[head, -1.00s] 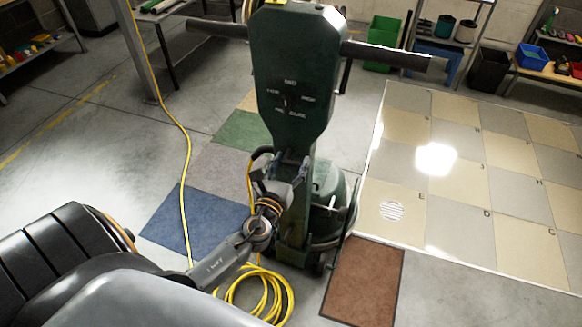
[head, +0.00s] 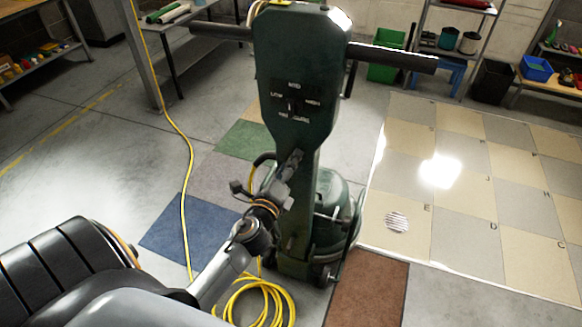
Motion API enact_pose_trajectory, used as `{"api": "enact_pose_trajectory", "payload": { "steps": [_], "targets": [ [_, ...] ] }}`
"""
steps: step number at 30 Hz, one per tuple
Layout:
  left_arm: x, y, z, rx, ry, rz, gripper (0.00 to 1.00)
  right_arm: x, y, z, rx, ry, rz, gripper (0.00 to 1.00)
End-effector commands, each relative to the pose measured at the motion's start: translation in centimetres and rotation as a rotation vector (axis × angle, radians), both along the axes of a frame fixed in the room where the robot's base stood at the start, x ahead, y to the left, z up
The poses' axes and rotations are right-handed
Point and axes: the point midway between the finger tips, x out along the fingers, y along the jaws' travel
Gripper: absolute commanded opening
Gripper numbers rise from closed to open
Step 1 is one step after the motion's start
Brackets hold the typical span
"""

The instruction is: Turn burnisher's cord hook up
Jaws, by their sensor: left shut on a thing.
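The burnisher (head: 297,70) stands upright in the middle of the head view, with a dark green control housing, a wide black handlebar, a column and a round green base (head: 333,215). My left gripper (head: 290,172) is at the front of the column, below the control housing, and is shut on a small dark part there, apparently the cord hook. The gripper largely hides that part, so its exact angle cannot be told. A dark curved piece with yellow cord beside it shows just left of the gripper. My right gripper is not in view.
Yellow cord (head: 187,145) runs down the left and lies coiled (head: 262,290) on the floor before the burnisher. Coloured pads, including a blue one (head: 178,228) and a brown one (head: 365,292), lie around it. A tiled floor panel (head: 460,221) is at right; shelves stand behind.

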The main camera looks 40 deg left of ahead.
Motion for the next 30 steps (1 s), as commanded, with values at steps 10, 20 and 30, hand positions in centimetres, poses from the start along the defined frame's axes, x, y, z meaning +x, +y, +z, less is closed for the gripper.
{"api": "enact_pose_trajectory", "payload": {
  "steps": [10,20,30],
  "targets": [
    [-0.13,0.56,0.09,-0.285,-0.069,0.001,0.3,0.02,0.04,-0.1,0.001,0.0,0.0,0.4],
    [-0.2,0.87,0.07,-0.444,-0.107,0.001,0.3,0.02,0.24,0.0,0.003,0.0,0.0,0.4],
    [-0.21,0.97,0.02,-0.492,-0.118,0.001,0.3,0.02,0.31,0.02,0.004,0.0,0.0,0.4]
  ]
}}
